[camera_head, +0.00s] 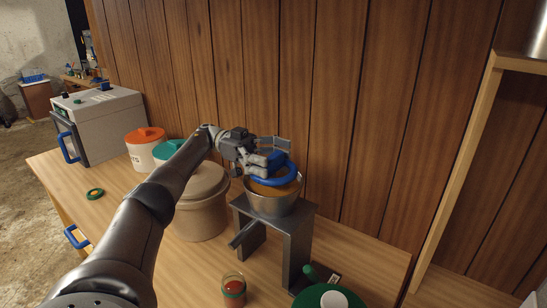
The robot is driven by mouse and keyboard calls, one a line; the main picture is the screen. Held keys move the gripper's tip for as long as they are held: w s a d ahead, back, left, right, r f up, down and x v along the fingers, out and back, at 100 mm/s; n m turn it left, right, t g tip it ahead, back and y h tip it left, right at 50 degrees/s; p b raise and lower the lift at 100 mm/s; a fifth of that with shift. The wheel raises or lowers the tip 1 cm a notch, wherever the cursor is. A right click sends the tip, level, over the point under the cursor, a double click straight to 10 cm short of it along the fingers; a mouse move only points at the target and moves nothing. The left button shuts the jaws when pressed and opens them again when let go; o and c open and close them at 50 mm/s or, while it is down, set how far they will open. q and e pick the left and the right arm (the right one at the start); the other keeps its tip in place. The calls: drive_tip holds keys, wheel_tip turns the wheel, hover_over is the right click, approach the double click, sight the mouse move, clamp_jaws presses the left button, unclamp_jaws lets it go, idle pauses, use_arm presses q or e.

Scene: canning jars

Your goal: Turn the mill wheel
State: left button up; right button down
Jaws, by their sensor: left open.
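The food mill (275,203) is a metal bowl with orange-brown contents, set on a grey metal stand (298,238) on the wooden counter. Its blue wheel (290,181) shows as a ring across the top of the bowl, with a blue block (277,160) at its back. My left gripper (272,152) is open at the back left of the wheel, close around or beside the blue block; contact is unclear. My fingers and wrist hide part of the wheel's far side. My right gripper is not in view.
A large tan pot (203,207) stands left of the stand, behind my left arm. A jar with red contents (233,290) and a green item with a white top (333,299) are at the front. A wooden wall (350,100) rises close behind the mill.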

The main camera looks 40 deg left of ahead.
use_arm(q)
wheel_tip(320, 180, up, 10)
idle(0.5)
idle(0.4)
